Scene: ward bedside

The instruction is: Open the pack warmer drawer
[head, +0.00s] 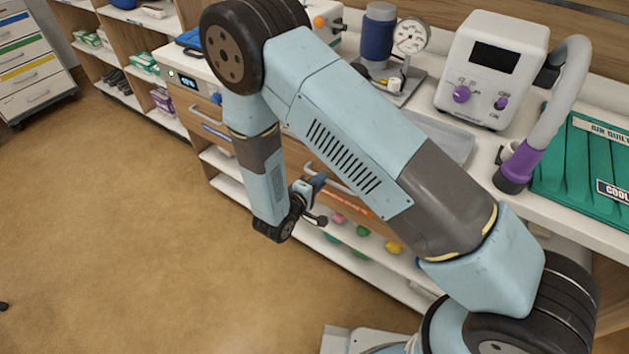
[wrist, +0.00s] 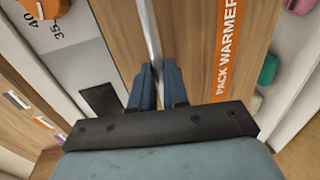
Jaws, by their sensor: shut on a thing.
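The pack warmer drawer has a wooden front with an orange PACK WARMER label (wrist: 230,45) in the wrist view. Its pale bar handle (wrist: 151,38) runs up from between my fingers. My gripper (wrist: 158,70) is shut on this handle, one dark blue finger on each side. In the head view my gripper (head: 319,181) is at the handle (head: 340,182), and the drawer front (head: 295,157) is partly hidden behind my arm. I cannot tell whether the drawer stands out from the cabinet.
Above is a white counter with a white device with purple knobs (head: 492,68), a grey tray (head: 445,135) and a green cooling mat (head: 585,160). Several coloured items lie on the shelf (head: 350,250) below the drawer. The brown floor (head: 120,220) at left is clear.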

